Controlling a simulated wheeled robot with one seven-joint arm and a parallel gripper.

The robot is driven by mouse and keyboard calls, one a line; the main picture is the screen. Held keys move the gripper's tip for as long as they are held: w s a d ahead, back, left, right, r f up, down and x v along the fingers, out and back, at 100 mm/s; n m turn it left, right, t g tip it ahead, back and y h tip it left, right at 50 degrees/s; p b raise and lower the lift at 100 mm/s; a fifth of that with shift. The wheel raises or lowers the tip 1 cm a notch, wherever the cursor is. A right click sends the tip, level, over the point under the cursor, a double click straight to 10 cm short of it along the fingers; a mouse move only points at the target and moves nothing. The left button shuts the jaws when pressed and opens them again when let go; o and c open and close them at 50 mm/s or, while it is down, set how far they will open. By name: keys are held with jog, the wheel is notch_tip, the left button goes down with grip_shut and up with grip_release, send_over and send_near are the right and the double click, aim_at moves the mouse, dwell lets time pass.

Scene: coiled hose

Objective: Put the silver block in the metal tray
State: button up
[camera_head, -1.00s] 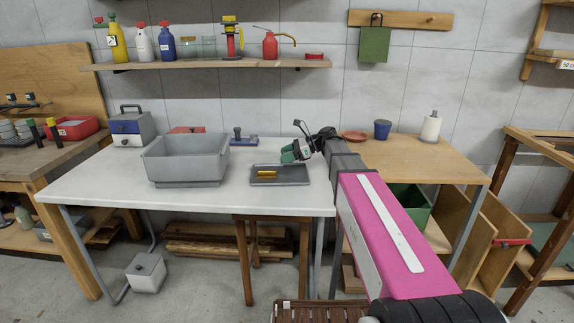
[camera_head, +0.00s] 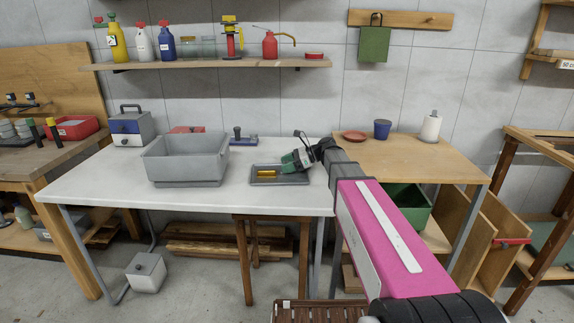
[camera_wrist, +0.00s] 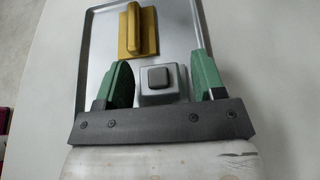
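The metal tray (camera_head: 262,183) lies on the white table and also shows in the wrist view (camera_wrist: 97,40). My gripper (camera_head: 288,163) is over the tray's right part, tilted down. The block has a small dark square knob on top. Whether the block touches the tray floor cannot be told. A gold block (camera_head: 267,174) with a raised bar lies in the tray, beyond the silver block in the wrist view (camera_wrist: 138,35).
A large grey bin (camera_head: 186,165) stands left of the tray on the white table (camera_head: 110,185). A blue-purple tool (camera_head: 243,141) lies behind. The table's front is clear.

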jog(key=shift+r, duration=0.2)
jog(key=v, duration=1.2)
jog(key=shift+f, duration=0.1)
jog(key=shift+s, duration=0.15)
